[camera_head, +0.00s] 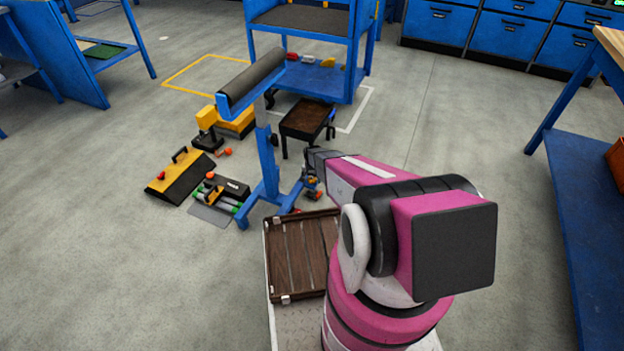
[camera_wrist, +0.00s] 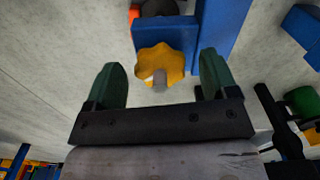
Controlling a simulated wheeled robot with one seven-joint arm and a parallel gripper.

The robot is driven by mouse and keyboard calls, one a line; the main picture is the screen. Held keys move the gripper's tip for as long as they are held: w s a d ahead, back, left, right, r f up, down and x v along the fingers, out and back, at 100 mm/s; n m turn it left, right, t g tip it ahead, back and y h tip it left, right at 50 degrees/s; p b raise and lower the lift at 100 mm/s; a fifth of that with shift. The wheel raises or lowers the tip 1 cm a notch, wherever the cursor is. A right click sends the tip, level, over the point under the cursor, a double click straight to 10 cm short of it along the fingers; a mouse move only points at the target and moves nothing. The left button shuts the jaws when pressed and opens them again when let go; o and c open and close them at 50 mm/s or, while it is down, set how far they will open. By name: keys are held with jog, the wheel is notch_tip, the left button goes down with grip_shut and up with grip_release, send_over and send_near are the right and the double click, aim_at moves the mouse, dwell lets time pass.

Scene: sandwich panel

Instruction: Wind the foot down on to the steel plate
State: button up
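A yellow lobed knob (camera_wrist: 165,64) with a grey stub at its middle shows in the wrist view, against a blue bracket (camera_wrist: 181,36). My gripper (camera_wrist: 160,60) is open, with its green fingertips on either side of the knob; I cannot tell whether they touch it. A dark round part (camera_wrist: 160,7) with an orange edge lies past the bracket; I cannot tell if it is the foot. In the head view, the blue roller stand (camera_head: 266,160) stands upright in front of my arm. A grey plate (camera_head: 211,215) lies on the floor to its left; I cannot tell whether it is the steel plate.
A yellow and black ramp-like block (camera_head: 180,178) and a yellow machine (camera_head: 235,120) lie left of the stand. A small black-legged table (camera_head: 308,120) is behind it. A blue bench (camera_head: 310,20) stands further back.

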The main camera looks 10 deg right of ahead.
aim_at(312, 179)
notch_tip(312, 179, up, 11)
dwell(0.7)
jog(key=shift+f, duration=0.1)
